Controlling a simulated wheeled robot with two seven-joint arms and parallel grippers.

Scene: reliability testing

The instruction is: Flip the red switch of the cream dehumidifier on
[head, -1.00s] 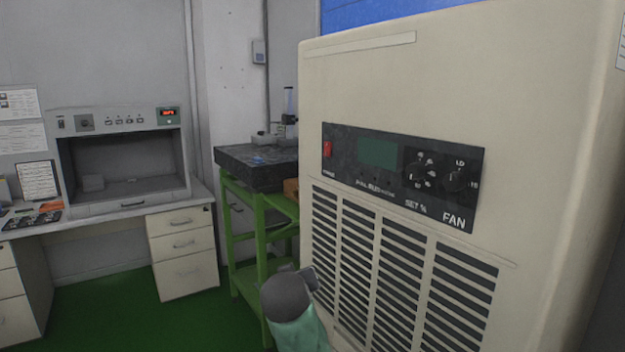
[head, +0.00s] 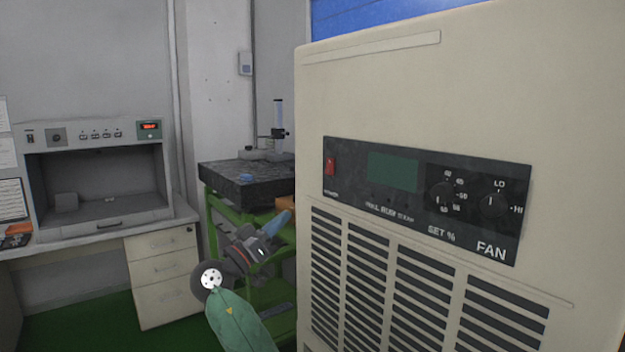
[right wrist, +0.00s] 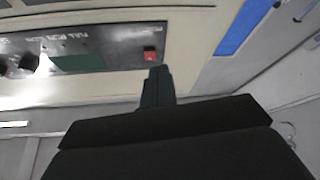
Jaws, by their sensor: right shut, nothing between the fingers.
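The cream dehumidifier (head: 400,90) fills the right half of the head view. Its black control panel (head: 410,205) has a dark green screen and two knobs. The red switch (head: 330,166) is at the panel's left end; its on or off position is too small to tell. My right gripper (head: 283,222) is shut and empty, below and left of the switch, in front of the green stand. In the right wrist view the shut fingers (right wrist: 157,75) point toward the red switch (right wrist: 149,54), and a gap to the panel cannot be judged. My left gripper is not in view.
A dark surface plate (head: 250,180) on a green stand (head: 265,298) stands behind my right arm. A grey cabinet with a lit red display (head: 149,126) sits on the desk at left. Louvres (head: 400,285) lie below the panel. Green floor is open at lower left.

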